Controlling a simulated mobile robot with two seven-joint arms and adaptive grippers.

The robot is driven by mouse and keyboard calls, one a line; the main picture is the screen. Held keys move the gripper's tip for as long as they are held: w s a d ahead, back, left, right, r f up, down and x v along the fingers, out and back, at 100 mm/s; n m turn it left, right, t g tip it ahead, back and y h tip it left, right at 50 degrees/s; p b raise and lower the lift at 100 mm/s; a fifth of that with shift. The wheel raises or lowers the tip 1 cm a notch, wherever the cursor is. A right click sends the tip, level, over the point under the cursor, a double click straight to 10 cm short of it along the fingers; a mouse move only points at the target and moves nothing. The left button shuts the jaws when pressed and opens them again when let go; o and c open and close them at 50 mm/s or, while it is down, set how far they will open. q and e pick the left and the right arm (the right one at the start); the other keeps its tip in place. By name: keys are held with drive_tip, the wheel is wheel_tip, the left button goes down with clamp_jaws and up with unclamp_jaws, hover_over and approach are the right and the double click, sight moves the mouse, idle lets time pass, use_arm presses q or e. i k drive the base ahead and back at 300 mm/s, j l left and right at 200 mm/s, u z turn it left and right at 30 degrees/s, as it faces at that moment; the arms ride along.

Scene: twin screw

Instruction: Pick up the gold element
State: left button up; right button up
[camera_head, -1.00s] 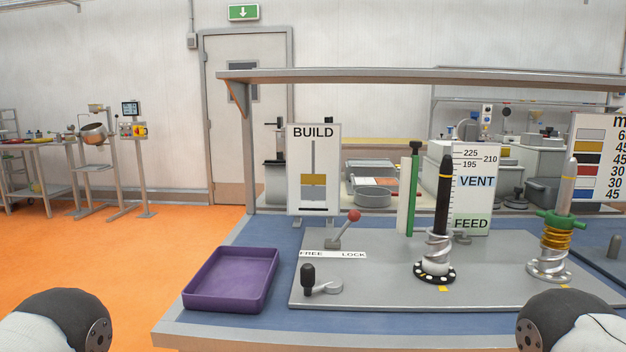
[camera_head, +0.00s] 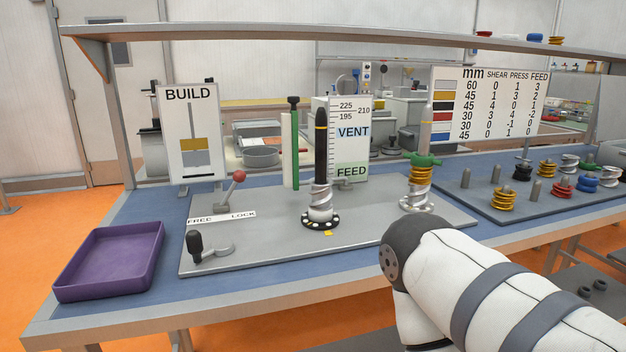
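A gold element (camera_head: 502,200) stands at the near left part of the grey peg board on the right. A second gold element (camera_head: 547,168) sits farther back on that board. Another gold, ribbed element (camera_head: 419,176) is on the right shaft, below a green collar (camera_head: 421,160) and above a silver screw element (camera_head: 418,196). A black shaft (camera_head: 321,150) with a silver screw element (camera_head: 319,203) at its foot stands left of it. My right arm shows at the lower right, but its gripper is out of frame. My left gripper is out of frame too.
A purple tray (camera_head: 108,262) lies empty at the bench's left end. A red-knobbed lever (camera_head: 232,188) and a black-handled crank (camera_head: 208,245) stand on the grey plate. The peg board (camera_head: 455,188) also holds black, silver, red and blue elements. An overhead shelf (camera_head: 300,28) spans the bench.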

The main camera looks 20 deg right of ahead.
sight(502, 201)
drive_tip(key=z, duration=1.75)
